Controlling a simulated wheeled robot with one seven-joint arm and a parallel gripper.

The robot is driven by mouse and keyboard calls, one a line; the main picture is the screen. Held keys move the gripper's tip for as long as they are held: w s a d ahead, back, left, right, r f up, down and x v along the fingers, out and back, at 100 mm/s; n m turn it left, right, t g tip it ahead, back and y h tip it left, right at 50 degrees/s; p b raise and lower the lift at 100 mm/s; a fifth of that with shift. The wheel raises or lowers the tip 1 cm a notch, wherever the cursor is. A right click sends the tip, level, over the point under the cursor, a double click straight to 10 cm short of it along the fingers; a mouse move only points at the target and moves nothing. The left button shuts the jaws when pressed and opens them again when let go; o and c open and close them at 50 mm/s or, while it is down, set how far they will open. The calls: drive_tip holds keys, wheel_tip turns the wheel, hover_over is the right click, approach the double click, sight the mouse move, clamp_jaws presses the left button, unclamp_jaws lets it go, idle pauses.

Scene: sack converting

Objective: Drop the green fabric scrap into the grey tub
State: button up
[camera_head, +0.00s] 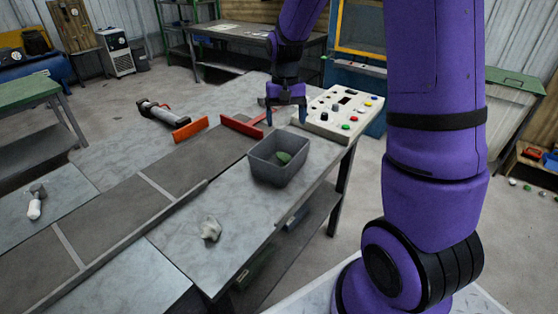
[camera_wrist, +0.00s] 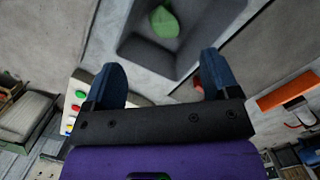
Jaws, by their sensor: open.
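The green fabric scrap (camera_head: 284,157) lies inside the grey tub (camera_head: 264,169), on its floor toward the right side. The scrap also shows in the wrist view (camera_wrist: 164,22), within the tub (camera_wrist: 135,46). The tub stands on the grey table near its right edge. My gripper (camera_head: 286,113) is above the table just behind the tub in the head view, fingers pointing down. In the wrist view my gripper (camera_wrist: 163,78) has its two blue fingers spread wide with nothing between them, and the tub lies beyond the fingertips.
A control panel with coloured buttons (camera_head: 343,112) stands right of my gripper. Red-orange guide bars (camera_head: 190,130) lie to its left. A pale crumpled scrap (camera_head: 211,229) lies in front of the tub. The table around it is mostly clear.

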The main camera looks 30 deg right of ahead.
drive_tip(key=r, duration=0.4)
drive_tip(key=shift+w+d+r, duration=0.1)
drive_tip(key=shift+w+r, duration=0.05)
drive_tip(key=shift+w, duration=0.15)
drive_tip(key=s+a+r+n+t, duration=0.2)
drive_tip(key=s+a+r+t, duration=0.25)
drive_tip(key=s+r, duration=0.8)
drive_tip(key=s+a+r+n+t, duration=0.2)
drive_tip(key=s, duration=1)
drive_tip(key=shift+s+a+n+h, duration=0.3)
drive_tip(key=shift+s+a+h, duration=0.05)
drive_tip(key=shift+h, duration=0.05)
drive_tip(key=shift+c, duration=0.2)
